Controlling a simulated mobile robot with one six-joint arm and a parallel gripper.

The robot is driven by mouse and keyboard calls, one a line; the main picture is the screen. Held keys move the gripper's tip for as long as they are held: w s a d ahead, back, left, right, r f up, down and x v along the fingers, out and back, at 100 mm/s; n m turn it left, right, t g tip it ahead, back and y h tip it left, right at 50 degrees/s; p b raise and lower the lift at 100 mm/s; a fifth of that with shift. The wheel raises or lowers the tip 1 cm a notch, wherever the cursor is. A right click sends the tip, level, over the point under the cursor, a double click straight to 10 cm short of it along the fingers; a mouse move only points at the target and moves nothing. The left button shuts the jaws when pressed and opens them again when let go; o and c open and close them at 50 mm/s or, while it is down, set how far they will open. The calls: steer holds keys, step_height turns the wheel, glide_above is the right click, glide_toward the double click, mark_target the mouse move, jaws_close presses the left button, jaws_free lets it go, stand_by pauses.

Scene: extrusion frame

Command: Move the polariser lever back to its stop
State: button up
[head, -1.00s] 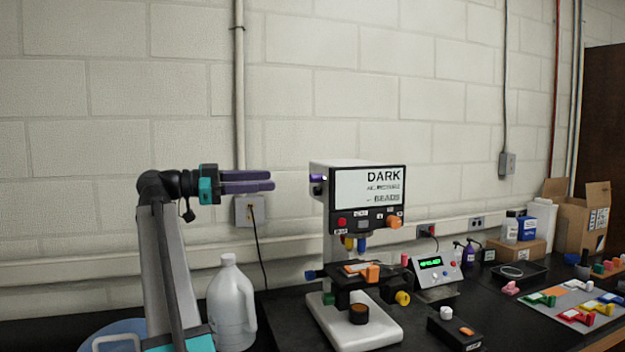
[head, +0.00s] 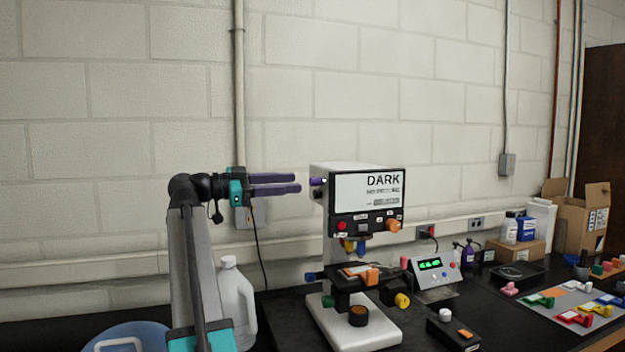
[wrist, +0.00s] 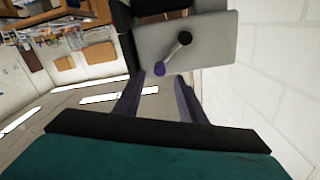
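The microscope (head: 333,172) stands on the bench with its screen reading DARK. The polariser lever (head: 317,182) is on the left side of its head and shows as a small purple knob. In the wrist view the lever (wrist: 173,53) is a grey rod slanting from a black pivot to a purple knob (wrist: 159,69) on the grey side panel. My gripper (head: 299,183) points at this side from the left, with a small gap to the knob. In the wrist view my gripper (wrist: 160,78) has its purple fingers apart, one on each side of the knob, and holds nothing.
The microscope's stage (head: 340,272) with its orange and yellow parts lies below the lever. A white jug (head: 239,300) stands below my arm. A control box (head: 432,276) with a green display is to the right.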

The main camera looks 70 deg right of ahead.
mark_target(310, 182)
steer(key=shift+p+x, duration=0.85)
steer(key=shift+x, duration=2.7)
